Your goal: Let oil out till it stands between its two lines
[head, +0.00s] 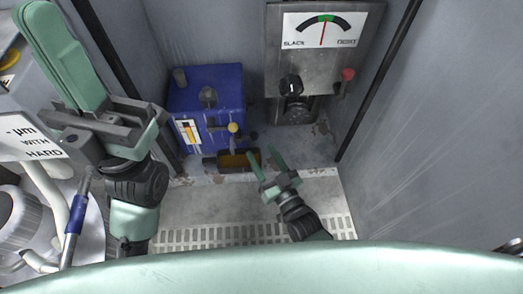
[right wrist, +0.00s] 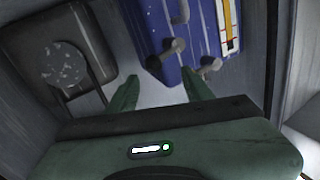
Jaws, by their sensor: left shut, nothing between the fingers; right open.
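A blue oil tank (head: 222,82) stands at the back left of the bay. The gauge also shows, partly cut off, in the right wrist view (right wrist: 229,22). A yellow-tipped tap (head: 233,128) sticks out of the front, above a small tray (head: 214,164) holding amber-brown liquid. My right gripper (head: 262,152) is open and empty, just right of the tray and below the tap. My left gripper (head: 42,14) is shut and empty, raised at the upper left.
A grey steel box (head: 275,62) with a SLACK dial (head: 322,31), a black knob (head: 291,86) and a red button (head: 348,74) stands right of the tank. Grey walls close the bay at both sides. The floor (head: 200,205) before the tank is clear, with a slotted grate.

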